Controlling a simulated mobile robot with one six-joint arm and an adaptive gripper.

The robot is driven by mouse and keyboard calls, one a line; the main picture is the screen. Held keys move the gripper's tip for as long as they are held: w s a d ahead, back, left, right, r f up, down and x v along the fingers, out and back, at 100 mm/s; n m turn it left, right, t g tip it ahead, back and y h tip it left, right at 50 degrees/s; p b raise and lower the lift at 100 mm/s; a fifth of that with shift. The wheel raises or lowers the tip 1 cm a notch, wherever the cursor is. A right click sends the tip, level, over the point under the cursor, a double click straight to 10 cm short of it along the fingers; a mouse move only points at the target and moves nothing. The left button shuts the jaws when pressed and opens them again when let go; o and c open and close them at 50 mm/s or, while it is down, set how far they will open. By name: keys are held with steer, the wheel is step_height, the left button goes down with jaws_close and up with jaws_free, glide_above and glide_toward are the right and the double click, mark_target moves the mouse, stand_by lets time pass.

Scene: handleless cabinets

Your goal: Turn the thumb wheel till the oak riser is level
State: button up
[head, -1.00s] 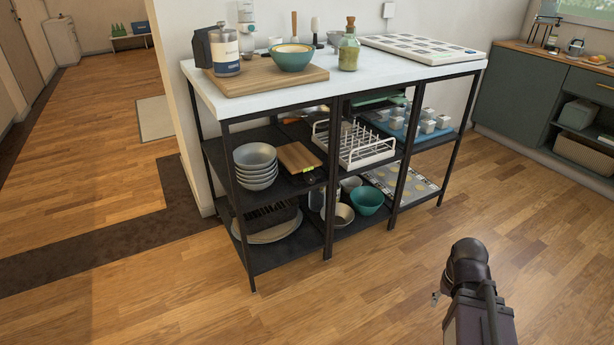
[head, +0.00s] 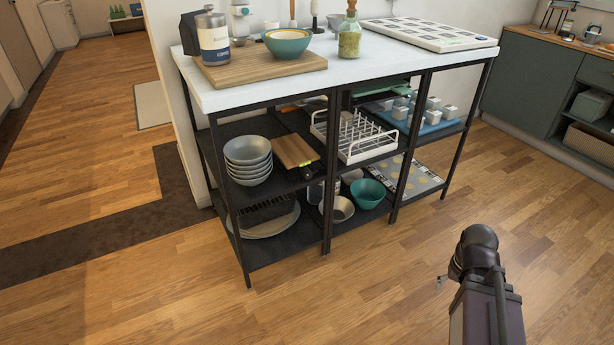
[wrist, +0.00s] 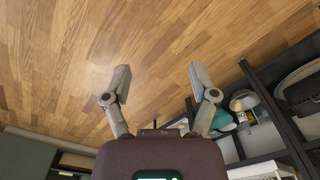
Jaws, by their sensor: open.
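A small wooden block (head: 295,151), which looks like the oak riser, lies on the middle shelf of the black rack, right of a stack of grey bowls. A yellow-green mark (head: 308,163) and a small dark part (head: 306,173) show at its front edge; I cannot tell whether the dark part is the thumb wheel. The block's tilt is too small to judge. My gripper (wrist: 160,76) is open and empty in the wrist view, its fingers over bare floor. My arm in the head view is at the lower right, well apart from the rack.
The rack's white top (head: 375,56) carries a cutting board (head: 225,77), a bowl and a jar. Beside the block are the grey bowls (head: 248,158) and a white dish rack (head: 360,143). Black posts (head: 328,200) stand along the front. The floor before the rack is clear.

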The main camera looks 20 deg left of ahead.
steer(key=w+a+f+n+t+y+b, duration=0.2)
steer(key=w+a+f+n+b, duration=0.15)
steer(key=a, duration=0.25)
steer(key=n+t+y+b, duration=0.7)
steer(key=t+y+b, duration=0.35)
steer(key=b, duration=0.45)
glide_toward(309, 176)
steer(key=shift+s+d+f+m+y, duration=0.1)
steer(key=shift+s+d+m+y, duration=0.1)
steer(key=shift+s+d, duration=0.4)
steer(key=shift+s+d+f+m+y, duration=0.15)
steer(key=shift+s+d, duration=0.2)
steer(key=shift+d, duration=0.3)
steer(key=x, duration=1.3)
steer(key=shift+w+a, duration=0.2)
steer(key=shift+a, duration=0.15)
